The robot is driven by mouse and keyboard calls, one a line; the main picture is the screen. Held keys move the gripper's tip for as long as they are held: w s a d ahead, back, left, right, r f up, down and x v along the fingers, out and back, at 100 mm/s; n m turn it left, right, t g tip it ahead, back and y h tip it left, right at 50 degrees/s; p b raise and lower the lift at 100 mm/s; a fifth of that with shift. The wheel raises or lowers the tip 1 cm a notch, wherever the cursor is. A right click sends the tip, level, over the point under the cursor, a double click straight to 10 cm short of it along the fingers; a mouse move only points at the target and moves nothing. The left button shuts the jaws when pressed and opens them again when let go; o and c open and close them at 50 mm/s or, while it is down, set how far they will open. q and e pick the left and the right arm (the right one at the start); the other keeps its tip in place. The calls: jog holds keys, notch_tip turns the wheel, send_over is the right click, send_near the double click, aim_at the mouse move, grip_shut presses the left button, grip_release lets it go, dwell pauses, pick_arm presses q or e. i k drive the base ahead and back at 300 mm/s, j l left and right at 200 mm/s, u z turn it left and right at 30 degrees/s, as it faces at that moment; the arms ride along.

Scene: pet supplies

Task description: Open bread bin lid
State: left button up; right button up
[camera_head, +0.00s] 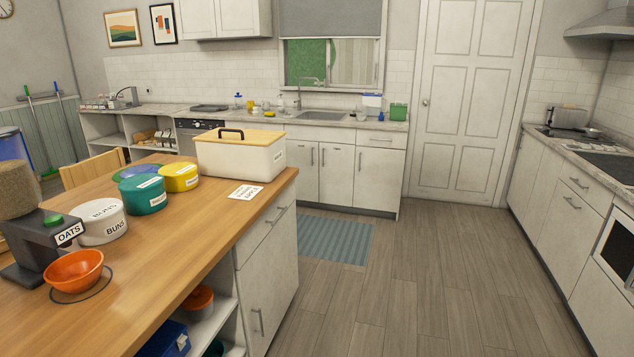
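The bread bin (262,163) is a cream box standing near the far right corner of the wooden island top. Its wooden lid (255,139) lies on top and looks shut, with a dark handle (231,131) on it. A printed label shows on its right side. Neither of my grippers shows in the head view.
On the island top (172,245) stand a white BUNS tin (97,222), a teal tin (142,195), a yellow tin (179,178), an OATS dispenser (45,240) and an orange bowl (75,271). A card (245,192) lies before the bin. The floor (440,260) right of the island is clear.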

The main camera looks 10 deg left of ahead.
aim_at(264, 137)
jog(key=i+u, duration=0.35)
jog(key=i, duration=0.15)
jog(key=i+u, duration=0.3)
jog(key=i, duration=0.25)
jog(key=i+l, duration=0.2)
jog(key=l, duration=0.2)
jog(key=i+l, duration=0.2)
jog(key=l, duration=0.2)
jog(key=i+l+u, duration=0.1)
jog(key=l, duration=0.35)
jog(key=i+l, duration=0.5)
jog(key=l, duration=0.3)
jog(key=i+l+u, duration=0.1)
jog(key=l, duration=0.35)
jog(key=i+l, duration=0.25)
jog(key=l, duration=0.2)
jog(key=i+l+u, duration=0.1)
jog(key=l, duration=0.3)
jog(key=i, duration=0.05)
